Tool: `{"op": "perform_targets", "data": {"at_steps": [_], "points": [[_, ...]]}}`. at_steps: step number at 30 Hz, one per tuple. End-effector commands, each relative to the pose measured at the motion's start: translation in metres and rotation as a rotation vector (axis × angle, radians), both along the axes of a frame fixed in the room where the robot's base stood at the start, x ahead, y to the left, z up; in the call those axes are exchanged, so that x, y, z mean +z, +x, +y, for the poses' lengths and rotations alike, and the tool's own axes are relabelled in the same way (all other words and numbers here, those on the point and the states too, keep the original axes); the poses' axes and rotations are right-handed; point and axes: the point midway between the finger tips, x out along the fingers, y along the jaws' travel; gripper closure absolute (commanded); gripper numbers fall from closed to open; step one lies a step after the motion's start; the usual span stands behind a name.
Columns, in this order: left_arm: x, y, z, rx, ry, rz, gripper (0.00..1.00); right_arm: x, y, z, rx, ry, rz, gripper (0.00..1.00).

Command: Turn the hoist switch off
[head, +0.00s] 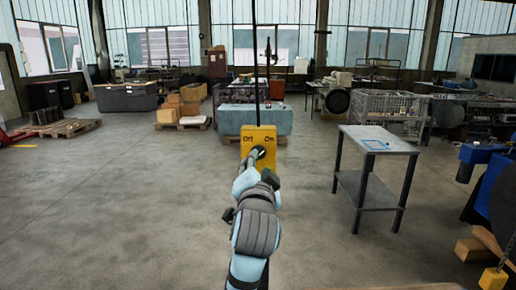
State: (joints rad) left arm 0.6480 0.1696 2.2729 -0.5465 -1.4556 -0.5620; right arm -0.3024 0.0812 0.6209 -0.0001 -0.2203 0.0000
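The yellow hoist switch box (267,133) hangs in the middle of the head view on a dark vertical line. It has the label "Off" at its upper left and "On" at its upper right. One arm of mine, which looks like the left, rises from the bottom edge. Its gripper (258,153) is in front of the face of the box, below the labels. The gripper and wrist cover the middle and lower face, so the switch lever's position is unclear. I cannot tell whether the fingers touch it or are open or shut. My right gripper is not in view.
A grey metal table (376,142) with a small blue-edged item stands to the right. A pale blue block (240,120) on a pallet is behind the box. Blue machinery (485,155) and a yellow hook block (493,279) are at far right.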

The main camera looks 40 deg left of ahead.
Motion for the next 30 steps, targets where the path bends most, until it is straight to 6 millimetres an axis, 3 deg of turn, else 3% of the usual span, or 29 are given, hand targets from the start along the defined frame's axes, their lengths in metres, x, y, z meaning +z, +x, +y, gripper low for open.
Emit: {"op": "perform_targets", "data": {"at_steps": [3, 7, 18, 19, 25, 30], "points": [[-0.003, 0.026, 0.021, 0.004, 0.002, 0.004, 0.67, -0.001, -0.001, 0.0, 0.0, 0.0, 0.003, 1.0], [-0.004, 0.047, 0.036, 0.001, -0.002, 0.003, 0.67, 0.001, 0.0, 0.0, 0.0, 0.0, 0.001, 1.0], [-0.005, 0.057, 0.044, -0.001, -0.003, 0.0, 0.67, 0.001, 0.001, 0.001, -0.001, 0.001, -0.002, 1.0], [-0.005, 0.057, 0.044, -0.001, -0.003, 0.0, 0.68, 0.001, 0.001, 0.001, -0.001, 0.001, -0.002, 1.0], [-0.005, 0.057, 0.043, -0.001, -0.003, 0.001, 1.0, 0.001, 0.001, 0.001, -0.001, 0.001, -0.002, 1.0], [-0.005, 0.057, 0.043, -0.001, -0.004, 0.0, 1.0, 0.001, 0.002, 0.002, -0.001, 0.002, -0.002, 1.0]]}}
